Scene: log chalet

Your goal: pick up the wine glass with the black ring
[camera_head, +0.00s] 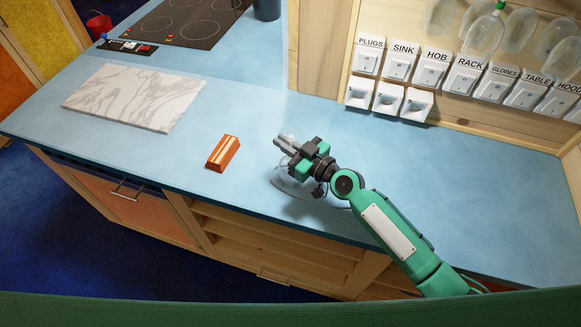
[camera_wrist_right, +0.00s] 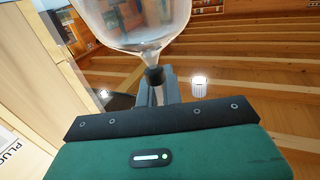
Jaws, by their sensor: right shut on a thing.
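My right gripper (camera_head: 281,146) is over the blue counter, shut on the stem of a clear wine glass. In the right wrist view the glass (camera_wrist_right: 135,22) shows its bowl above the fingers (camera_wrist_right: 165,90), with a black ring (camera_wrist_right: 154,77) on the stem at the fingers. In the head view the glass (camera_head: 289,186) is only a faint clear outline around the gripper. I cannot tell whether it touches the counter. My left gripper is not in view.
An orange striped block (camera_head: 223,153) lies left of the gripper. A marble board (camera_head: 135,96) and a black hob (camera_head: 185,20) are farther left. Labelled switches (camera_head: 402,65) line the back panel. Several glasses (camera_head: 483,36) hang at upper right, one with a green ring. The counter right of my arm is clear.

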